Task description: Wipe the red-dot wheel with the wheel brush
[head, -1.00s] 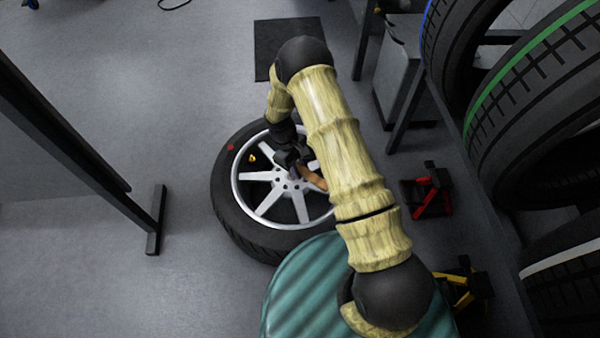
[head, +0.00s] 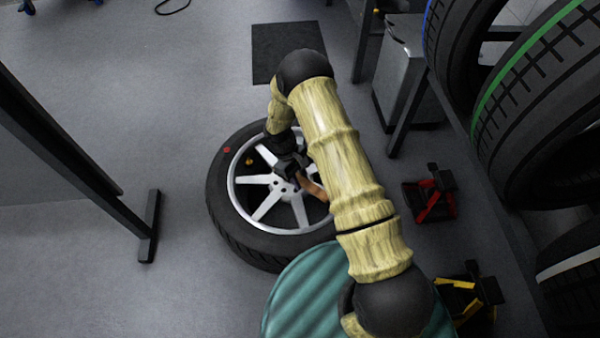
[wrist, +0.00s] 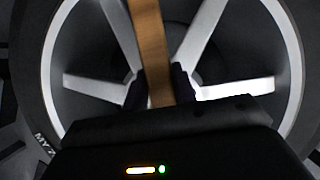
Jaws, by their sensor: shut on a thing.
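The red-dot wheel (head: 222,212) lies flat on the floor, with a black tire, silver spokes and a red dot (head: 227,150) on its upper left sidewall. My gripper (head: 291,176) is over the hub area of the wheel. It is shut on the wooden handle of the wheel brush (head: 311,187). In the wrist view, the brown brush handle (wrist: 152,50) runs up between the dark fingers (wrist: 158,88), with the wheel's spokes (wrist: 234,88) behind it. The bristle end is hidden, and I cannot tell whether the brush touches the wheel.
A teal ribbed round surface (head: 300,300) stands close in front of the wheel. A red jack stand (head: 432,195) and a yellow one (head: 466,295) are at right, below racked tires (head: 545,100). A dark post (head: 151,225) stands left. Floor beyond the wheel holds a dark mat (head: 287,50).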

